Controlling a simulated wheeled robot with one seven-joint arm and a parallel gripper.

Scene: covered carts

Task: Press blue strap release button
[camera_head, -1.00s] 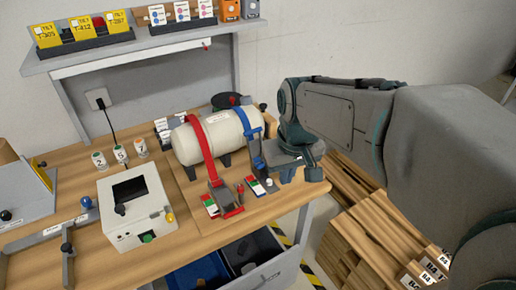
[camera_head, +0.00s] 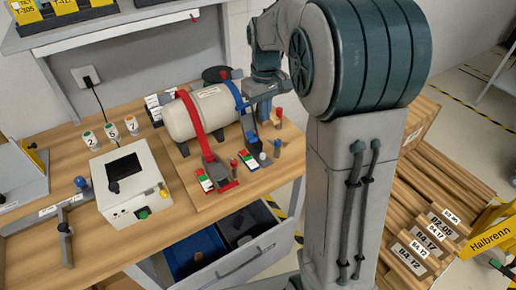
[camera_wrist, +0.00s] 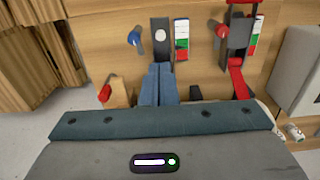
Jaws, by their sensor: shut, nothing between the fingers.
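The beige tank (camera_head: 205,112) lies on its cradle, with a blue strap (camera_head: 236,92) on its right and a red strap (camera_head: 191,112) on its left. The blue strap's dark base (camera_wrist: 160,52) carries a white round button (camera_wrist: 160,35), also in the head view (camera_head: 263,156). A striped green, white and red indicator (camera_wrist: 182,38) sits beside it. My gripper (camera_wrist: 157,68) is shut and empty. In the wrist view its fingertips appear just short of the white button, over the base; contact cannot be told. In the head view my arm partly hides the gripper beside the blue strap.
A blue-topped post (camera_wrist: 134,37) and a red-topped post (camera_wrist: 104,92) stand near the base. The red strap's buckle (camera_wrist: 237,40) is beside it. A white box (camera_head: 127,183) stands on the table to the left; an open drawer (camera_head: 235,262) is below the front edge.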

